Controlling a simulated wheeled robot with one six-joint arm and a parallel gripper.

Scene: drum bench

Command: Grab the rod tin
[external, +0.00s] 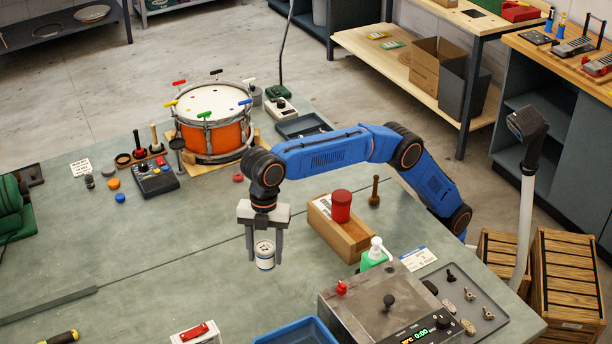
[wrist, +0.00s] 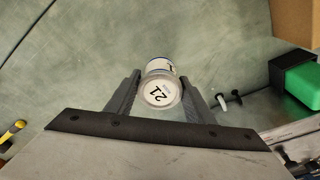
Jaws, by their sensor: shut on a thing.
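The rod tin (external: 264,256) is a small white tin with a dark blue band near its base. My gripper (external: 264,250) points straight down, with a finger on each side of the tin, and is shut on it. In the wrist view the tin (wrist: 161,92) sits between the two fingertips of my gripper (wrist: 160,90), its pale lid marked with a dark number that looks like 21 or 12. The tin is upright. I cannot tell for sure whether its base touches the bench or hangs just above it.
A wooden block (external: 340,232) with a red cylinder (external: 341,205) stands right of my gripper. A green bottle (external: 374,255) and a grey box with a display (external: 385,305) are at front right. A blue tray (external: 297,332) is in front. The bench (external: 150,260) left is mostly clear.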

